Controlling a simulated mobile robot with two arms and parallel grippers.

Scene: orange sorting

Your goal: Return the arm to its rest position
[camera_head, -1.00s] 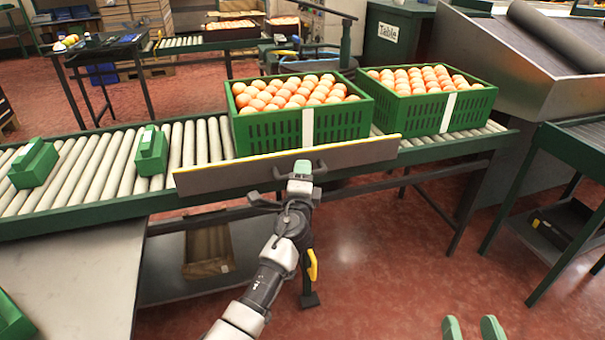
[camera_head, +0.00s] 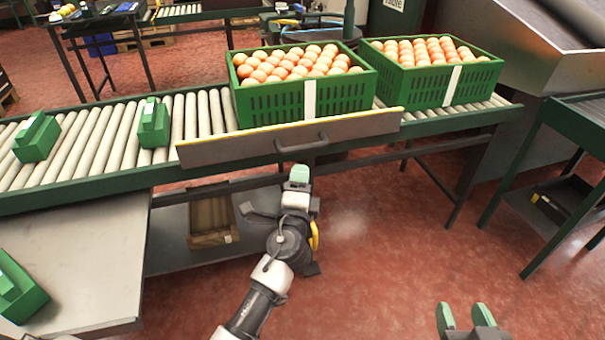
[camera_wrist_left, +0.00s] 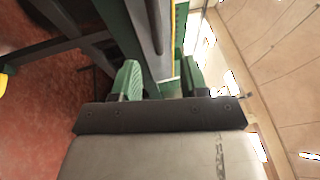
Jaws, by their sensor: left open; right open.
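My left gripper (camera_head: 300,176) is in front of the conveyor, below the handle (camera_head: 302,142) of a long panel with a yellow top edge (camera_head: 230,147). It looks apart from the handle. In the left wrist view its two green fingertips (camera_wrist_left: 160,78) are spread with nothing between them. My left arm reaches in from the bottom of the head view. My right gripper (camera_head: 465,318) is at the bottom right, its green fingers apart and empty over the red floor.
Two green crates of oranges, a nearer one (camera_head: 270,105) and a right one (camera_head: 425,92), stand on the roller conveyor (camera_head: 100,140) behind the panel. A grey table (camera_head: 85,260) is at lower left. A green-framed stand (camera_head: 550,215) is at right. Open floor lies between them.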

